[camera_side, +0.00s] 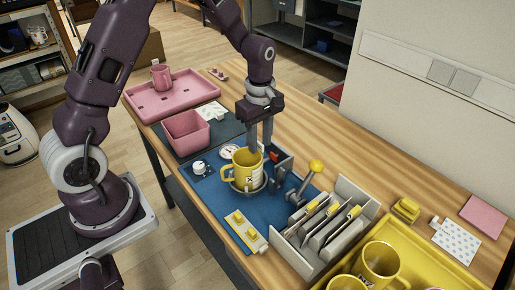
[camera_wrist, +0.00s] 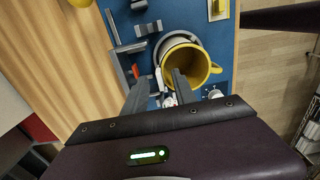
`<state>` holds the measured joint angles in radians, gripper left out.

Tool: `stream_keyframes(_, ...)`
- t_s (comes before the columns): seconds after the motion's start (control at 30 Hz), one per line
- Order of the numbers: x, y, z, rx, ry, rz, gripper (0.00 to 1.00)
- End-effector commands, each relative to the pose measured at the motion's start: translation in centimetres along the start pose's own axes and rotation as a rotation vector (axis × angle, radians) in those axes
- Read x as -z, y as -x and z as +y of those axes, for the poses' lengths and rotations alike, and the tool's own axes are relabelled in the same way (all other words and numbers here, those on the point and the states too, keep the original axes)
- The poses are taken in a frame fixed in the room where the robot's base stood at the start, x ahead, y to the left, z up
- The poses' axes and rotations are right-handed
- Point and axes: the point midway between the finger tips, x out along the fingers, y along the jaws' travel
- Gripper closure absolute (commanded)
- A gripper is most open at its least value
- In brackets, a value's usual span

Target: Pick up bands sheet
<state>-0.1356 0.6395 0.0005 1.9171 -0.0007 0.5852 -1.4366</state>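My gripper (camera_side: 259,147) points down at the yellow mug (camera_side: 239,173). Its two fingers are apart, and they also show in the wrist view (camera_wrist: 157,80). One finger overlaps the mug's opening in the wrist view (camera_wrist: 196,64); the other is outside the rim. The mug stands upright in the grey press, its handle to the left in the side view. A white printed patch (camera_side: 252,176) shows on its side. Several thin sheets (camera_side: 335,226) with yellow tabs stand in the grey slotted rack (camera_side: 302,259). I cannot tell which sheet carries bands.
The press lever has a yellow knob (camera_side: 316,166). A yellow tray (camera_side: 405,250) with yellow mugs is at the right front. A patterned white sheet (camera_side: 455,241) and a pink square (camera_side: 485,215) lie at the right. A pink bin (camera_side: 187,133) and pink tray (camera_side: 178,99) are at the left.

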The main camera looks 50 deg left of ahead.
Motion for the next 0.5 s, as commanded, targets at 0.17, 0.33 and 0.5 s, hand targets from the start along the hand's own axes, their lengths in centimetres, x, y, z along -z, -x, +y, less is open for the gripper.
stream_keyframes(0.17, -0.01, -0.17, -0.02, 0.0, -0.001, 0.0, 0.67)
stream_keyframes(0.33, -0.02, -0.15, -0.03, 0.0, -0.001, 0.0, 0.93)
stream_keyframes(0.5, -0.02, -0.13, -0.03, 0.0, -0.002, 0.0, 1.0)
